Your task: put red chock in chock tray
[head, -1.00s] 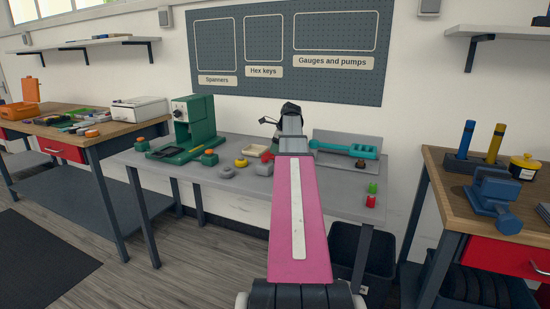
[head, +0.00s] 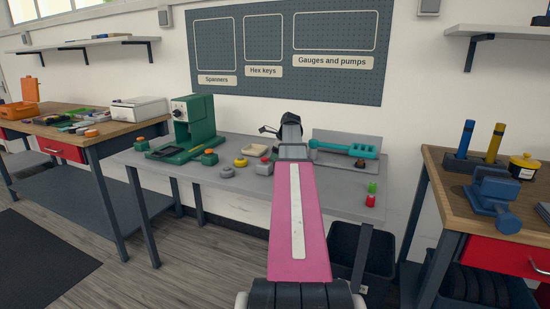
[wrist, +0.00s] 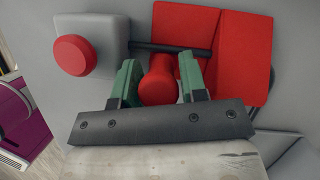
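The red chock (wrist: 235,45) shows in the wrist view as a red wedge-shaped body with a stubby red round handle (wrist: 158,80). My gripper (wrist: 160,75) has its two green fingers on either side of this handle. The fingers are very close to it, and I cannot tell whether they press on it. In the head view the chock and my fingertips are hidden behind my pink arm.
A grey block with a red knob (wrist: 85,50) is close to the left of my fingers. A teal tool (head: 345,149), a yellow round piece (head: 240,162) and a red-and-green piece (head: 370,198) are on the grey bench (head: 330,200).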

